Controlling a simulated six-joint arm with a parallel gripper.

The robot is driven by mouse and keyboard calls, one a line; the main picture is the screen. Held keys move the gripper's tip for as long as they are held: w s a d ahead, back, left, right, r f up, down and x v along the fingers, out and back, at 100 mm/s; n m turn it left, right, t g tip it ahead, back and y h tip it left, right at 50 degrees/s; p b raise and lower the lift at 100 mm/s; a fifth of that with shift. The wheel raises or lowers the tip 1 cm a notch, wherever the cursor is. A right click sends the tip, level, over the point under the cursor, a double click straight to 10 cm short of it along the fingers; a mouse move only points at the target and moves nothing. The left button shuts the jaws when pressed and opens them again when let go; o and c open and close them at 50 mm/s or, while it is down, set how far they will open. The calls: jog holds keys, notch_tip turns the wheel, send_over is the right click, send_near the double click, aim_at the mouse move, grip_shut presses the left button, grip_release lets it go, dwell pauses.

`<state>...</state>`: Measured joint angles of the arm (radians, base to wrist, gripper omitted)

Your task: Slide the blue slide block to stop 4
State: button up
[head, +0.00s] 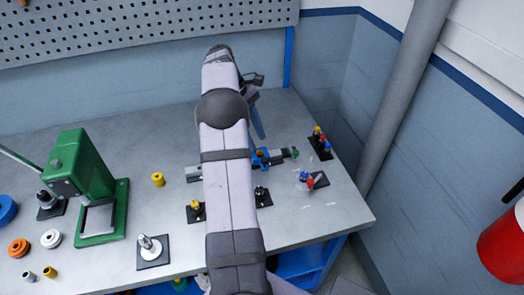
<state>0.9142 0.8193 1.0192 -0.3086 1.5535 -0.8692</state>
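The blue slide block (262,161) sits on a grey rail (279,155) that runs left to right on the bench. An orange-brown knob shows on top of the block. My arm crosses in front and hides the middle of the rail and possibly the block's left side. The rail's left end (193,173) shows left of my arm. My gripper (257,122) shows partly behind my arm, above and behind the block in the picture. Its fingers look apart from the block, but their opening cannot be made out. Stop numbers are too small to read.
Small posts with yellow (196,206) and dark (261,193) tops stand in front of the rail. Coloured pegs on black plates (320,142) stand to the right. A green press (88,185) and loose rings are at the left. The bench's back left is clear.

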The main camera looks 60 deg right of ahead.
aim_at(264, 159)
jog(key=shift+p+x, duration=0.95)
jog(key=shift+x, duration=2.6)
grip_shut()
